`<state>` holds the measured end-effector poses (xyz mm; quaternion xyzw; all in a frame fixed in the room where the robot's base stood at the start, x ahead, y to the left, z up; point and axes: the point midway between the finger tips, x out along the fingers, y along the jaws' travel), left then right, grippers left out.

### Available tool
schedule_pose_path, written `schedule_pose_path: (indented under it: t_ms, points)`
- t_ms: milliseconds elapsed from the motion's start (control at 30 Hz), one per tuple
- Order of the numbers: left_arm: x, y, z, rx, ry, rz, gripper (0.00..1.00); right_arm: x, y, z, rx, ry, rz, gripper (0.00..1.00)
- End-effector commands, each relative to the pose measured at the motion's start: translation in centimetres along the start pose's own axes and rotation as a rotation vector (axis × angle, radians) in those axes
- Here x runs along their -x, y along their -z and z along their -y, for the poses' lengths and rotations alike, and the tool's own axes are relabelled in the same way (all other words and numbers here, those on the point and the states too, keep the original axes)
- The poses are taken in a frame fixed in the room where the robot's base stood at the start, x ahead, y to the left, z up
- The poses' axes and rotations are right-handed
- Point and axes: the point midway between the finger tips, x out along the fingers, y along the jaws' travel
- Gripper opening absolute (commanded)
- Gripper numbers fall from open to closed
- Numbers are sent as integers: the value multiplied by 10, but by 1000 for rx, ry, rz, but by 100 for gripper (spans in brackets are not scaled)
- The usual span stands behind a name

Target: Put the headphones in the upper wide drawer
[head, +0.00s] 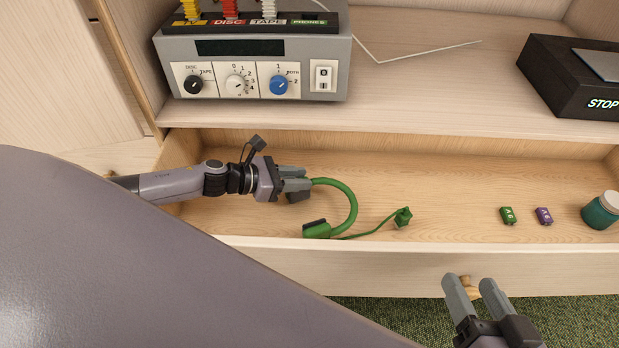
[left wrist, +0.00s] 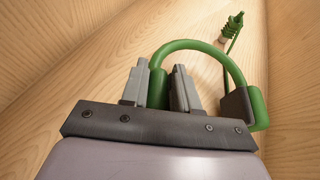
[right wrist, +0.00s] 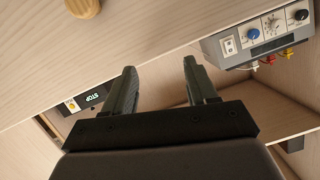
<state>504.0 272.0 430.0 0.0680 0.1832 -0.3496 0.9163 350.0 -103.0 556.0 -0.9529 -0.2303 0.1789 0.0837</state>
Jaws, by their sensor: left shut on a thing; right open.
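The green headphones (head: 351,203) are inside the open wide drawer (head: 430,252), with their green cable and plug (head: 402,216) lying to the right on the drawer floor. My left gripper (head: 300,184) is inside the drawer, shut on one ear cup end of the headphones. The left wrist view shows the band (left wrist: 205,46) arching away from between the fingers (left wrist: 163,88), with the other ear cup to the right. My right gripper (head: 468,284) is open and empty in front of the drawer front, near its wooden knob (head: 467,287). The knob also shows in the right wrist view (right wrist: 84,8).
Above, a grey audio unit (head: 255,68) and a black box marked STOP (head: 570,85) sit on the shelf.

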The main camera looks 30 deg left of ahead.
Motion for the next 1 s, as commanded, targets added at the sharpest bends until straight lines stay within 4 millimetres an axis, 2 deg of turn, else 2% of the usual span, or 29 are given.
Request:
schedule_pose_path:
  t_ms: [233,267,367,667,700,733,767,1000]
  points:
    - [-30,-15,0,-2,0,4,0,0,0,-2,13,-6,-11,57]
    - [-32,-9,0,0,0,1,0,-1,-3,-3,16,-8,-13,57]
    - [-34,-1,0,0,0,1,0,5,-4,-6,52,-22,-27,57]
    - [-34,-2,0,0,0,2,0,6,-2,-6,60,-25,-31,57]
    - [-33,-1,0,-1,0,0,43,6,-2,-6,60,-25,-32,57]
    - [-33,-1,0,-1,0,0,52,6,-2,-6,60,-25,-31,57]
    - [-33,-1,0,-1,0,0,55,6,-2,-6,60,-25,-31,57]
    - [-33,-1,0,-1,0,0,55,6,-1,-6,59,-24,-32,57]
